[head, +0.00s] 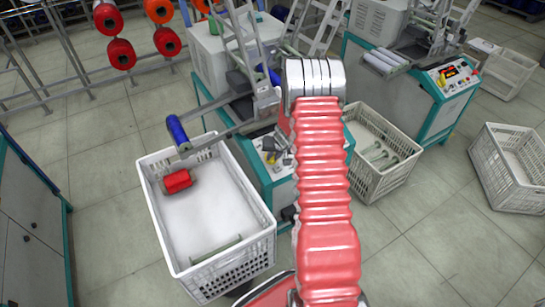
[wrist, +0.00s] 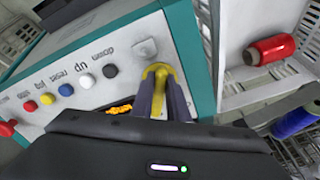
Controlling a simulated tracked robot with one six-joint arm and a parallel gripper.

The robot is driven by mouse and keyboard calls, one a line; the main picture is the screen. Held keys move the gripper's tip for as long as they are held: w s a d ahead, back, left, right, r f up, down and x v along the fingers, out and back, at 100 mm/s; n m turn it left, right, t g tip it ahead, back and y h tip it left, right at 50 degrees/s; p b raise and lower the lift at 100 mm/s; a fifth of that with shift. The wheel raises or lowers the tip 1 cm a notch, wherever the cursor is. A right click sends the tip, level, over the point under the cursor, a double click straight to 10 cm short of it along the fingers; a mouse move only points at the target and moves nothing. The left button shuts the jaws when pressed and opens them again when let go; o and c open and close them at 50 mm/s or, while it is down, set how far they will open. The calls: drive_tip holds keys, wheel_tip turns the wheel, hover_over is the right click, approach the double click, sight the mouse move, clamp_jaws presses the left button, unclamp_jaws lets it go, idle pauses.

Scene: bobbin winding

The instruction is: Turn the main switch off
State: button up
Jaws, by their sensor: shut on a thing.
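The main switch (wrist: 157,70) shows in the wrist view as a yellow knob at the edge of the white control panel (wrist: 120,30), below a small grey plate. My gripper (wrist: 161,92) is shut on it, one dark finger on each side. The fingers hide much of the knob, so its turned position cannot be read. In the head view my red arm covers part of the same panel (head: 268,172), and the gripper's grip on the switch is not clear there.
Black (wrist: 110,71), white, blue and yellow buttons and a red stop button (wrist: 8,128) line the panel. A white crate (head: 262,238) with a red bobbin (head: 177,181) stands left of the machine. Another crate (head: 388,180) stands right. A blue bobbin (head: 178,131) sits above the left crate.

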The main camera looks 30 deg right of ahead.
clamp_jaws()
drive_tip(key=shift+a, duration=0.15)
drive_tip(key=shift+n, duration=0.4)
drive_tip(key=n, duration=0.5)
drive_tip(key=shift+d, duration=0.25)
drive_tip(key=n, duration=0.6)
